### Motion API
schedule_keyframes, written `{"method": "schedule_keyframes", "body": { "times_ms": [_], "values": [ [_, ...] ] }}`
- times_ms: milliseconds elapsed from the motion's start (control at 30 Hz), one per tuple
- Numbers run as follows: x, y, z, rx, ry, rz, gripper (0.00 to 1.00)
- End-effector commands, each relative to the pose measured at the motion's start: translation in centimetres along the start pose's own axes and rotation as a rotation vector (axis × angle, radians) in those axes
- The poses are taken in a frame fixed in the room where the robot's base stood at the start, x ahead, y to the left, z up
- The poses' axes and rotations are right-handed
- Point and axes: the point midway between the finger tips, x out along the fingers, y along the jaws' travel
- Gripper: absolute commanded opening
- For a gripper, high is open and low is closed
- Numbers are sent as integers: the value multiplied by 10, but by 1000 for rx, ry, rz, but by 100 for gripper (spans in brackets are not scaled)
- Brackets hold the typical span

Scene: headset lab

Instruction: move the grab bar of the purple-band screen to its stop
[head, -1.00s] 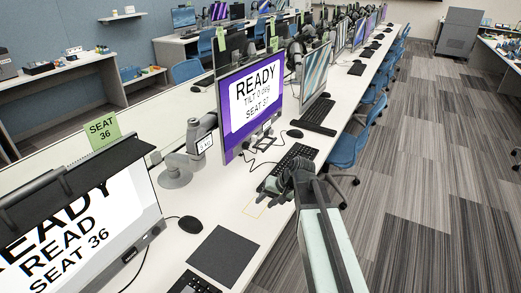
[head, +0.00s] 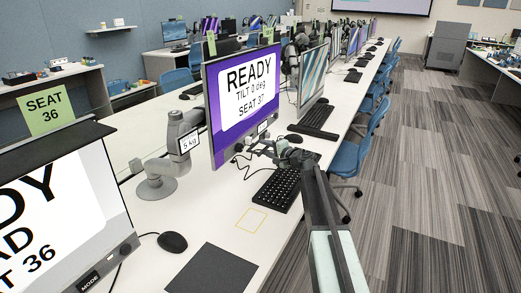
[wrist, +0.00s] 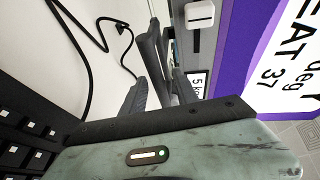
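The purple-band screen (head: 242,98) stands upright in the head view and reads READY, TILT 0 deg, SEAT 37. Its grab bar (head: 262,147) shows small and dark below the lower edge, partly hidden by my gripper. My gripper (head: 281,150) is over the desk at the lower right of this screen, close to the bar. In the wrist view the two dark fingers (wrist: 163,88) stand apart with a gap between them, and the purple band (wrist: 228,55) fills the right side. I cannot tell whether the fingers touch the bar.
A black keyboard (head: 278,189) lies under my arm. The seat 36 screen (head: 65,215), a mouse (head: 172,242) and a dark mat (head: 213,270) are nearer. The floor aisle is clear at right.

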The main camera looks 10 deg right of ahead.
Motion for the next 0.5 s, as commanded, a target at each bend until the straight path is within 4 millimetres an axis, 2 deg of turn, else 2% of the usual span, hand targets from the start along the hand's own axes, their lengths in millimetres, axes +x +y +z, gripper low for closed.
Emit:
{"method": "schedule_keyframes", "body": {
  "times_ms": [33,133,367,400,500],
  "values": [
    [13,2,-1,-1,-1,0,36],
    [25,1,0,-2,-2,1,36],
    [28,0,2,-2,-2,1,36],
    [28,0,2,-2,-2,1,33],
    [28,0,3,-2,-3,1,6]
  ]
}}
